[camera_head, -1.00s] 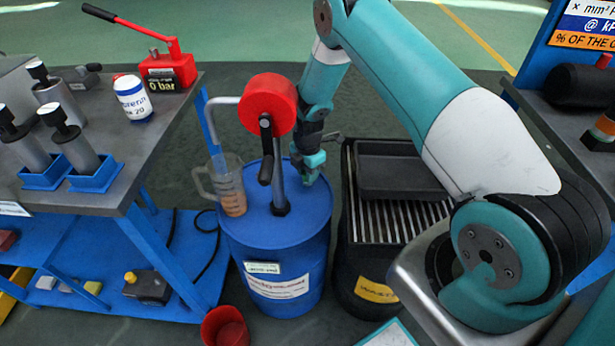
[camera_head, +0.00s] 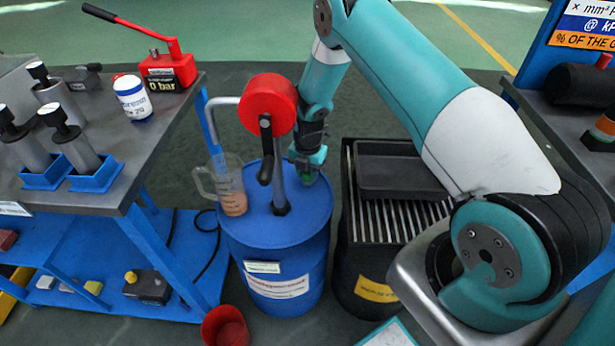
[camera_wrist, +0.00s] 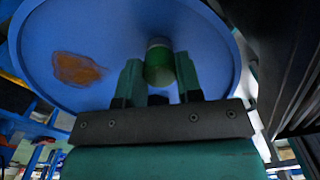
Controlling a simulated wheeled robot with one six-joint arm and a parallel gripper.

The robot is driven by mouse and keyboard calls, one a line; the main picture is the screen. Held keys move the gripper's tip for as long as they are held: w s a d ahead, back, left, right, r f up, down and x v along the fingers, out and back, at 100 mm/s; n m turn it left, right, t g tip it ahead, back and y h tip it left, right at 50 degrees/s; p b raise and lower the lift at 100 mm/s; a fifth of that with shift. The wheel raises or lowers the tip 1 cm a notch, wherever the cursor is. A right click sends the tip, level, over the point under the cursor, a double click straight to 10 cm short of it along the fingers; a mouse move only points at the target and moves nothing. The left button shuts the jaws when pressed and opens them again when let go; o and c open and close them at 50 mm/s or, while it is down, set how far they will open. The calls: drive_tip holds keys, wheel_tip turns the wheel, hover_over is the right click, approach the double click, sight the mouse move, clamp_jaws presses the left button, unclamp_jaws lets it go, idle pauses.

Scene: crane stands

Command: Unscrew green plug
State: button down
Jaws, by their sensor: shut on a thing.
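The green plug (camera_wrist: 159,67) sits between the two fingers of my gripper (camera_wrist: 160,75) in the wrist view, with the blue drum lid behind it. My gripper is shut on it. In the head view my gripper (camera_head: 306,176) points down at the right part of the top of the blue drum (camera_head: 275,250). The plug is mostly hidden by my gripper there. I cannot tell whether the plug is still seated in the lid.
A red-headed hand pump (camera_head: 268,104) stands on the drum, left of my gripper. A measuring jug (camera_head: 222,185) with amber liquid is at its left. A black waste bin (camera_head: 360,270) with a grating and dark tray (camera_head: 395,175) stands close on the right.

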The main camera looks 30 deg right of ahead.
drive_tip(key=n, duration=0.5)
drive_tip(key=shift+r, duration=0.1)
drive_tip(key=c, duration=0.7)
unclamp_jaws()
drive_tip(key=shift+c, duration=0.8)
